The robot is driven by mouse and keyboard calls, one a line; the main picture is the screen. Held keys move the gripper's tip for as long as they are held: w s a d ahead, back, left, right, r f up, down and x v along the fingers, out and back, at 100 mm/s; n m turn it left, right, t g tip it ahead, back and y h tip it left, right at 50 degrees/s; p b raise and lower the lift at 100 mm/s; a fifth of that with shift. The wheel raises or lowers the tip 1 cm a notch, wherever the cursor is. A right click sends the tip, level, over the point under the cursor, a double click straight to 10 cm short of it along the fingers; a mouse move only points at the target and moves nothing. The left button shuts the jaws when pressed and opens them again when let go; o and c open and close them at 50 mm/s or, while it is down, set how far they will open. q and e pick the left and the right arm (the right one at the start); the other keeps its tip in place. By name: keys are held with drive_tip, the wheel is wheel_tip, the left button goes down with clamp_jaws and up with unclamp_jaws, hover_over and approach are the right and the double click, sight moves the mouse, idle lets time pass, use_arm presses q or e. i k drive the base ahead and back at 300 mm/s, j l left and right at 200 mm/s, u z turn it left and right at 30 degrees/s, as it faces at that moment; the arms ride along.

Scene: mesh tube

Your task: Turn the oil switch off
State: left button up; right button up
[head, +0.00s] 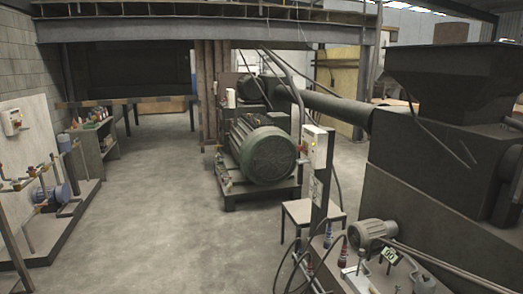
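Neither of my grippers shows in the head view. No part is clearly readable as the oil switch. A pale control box (316,147) with small coloured dots stands upright on a dark post right of centre. A white box (13,121) is mounted on a light panel at the left wall. A smaller white box (230,98) is by the brown columns at the back. The labels and switch positions on these boxes are too small to read.
A large green motor (264,152) sits on a dark base in the middle. A big grey machine (447,190) with a hopper fills the right side. A blue pump (53,194) on a low plinth and a shelf (98,148) stand at left. The concrete floor (165,210) is clear.

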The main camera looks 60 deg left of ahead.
sight(299, 148)
drive_tip(key=u, duration=1.65)
drive_tip(key=i+j+z, duration=0.1)
drive_tip(key=i, duration=0.3)
drive_tip(key=i+j+z, duration=0.1)
drive_tip(key=i, duration=0.35)
drive_tip(key=i+j+z, duration=0.1)
drive_tip(key=i+j, duration=0.2)
drive_tip(key=i+j+z, duration=0.1)
drive_tip(key=i, duration=0.4)
drive_tip(key=j, duration=0.1)
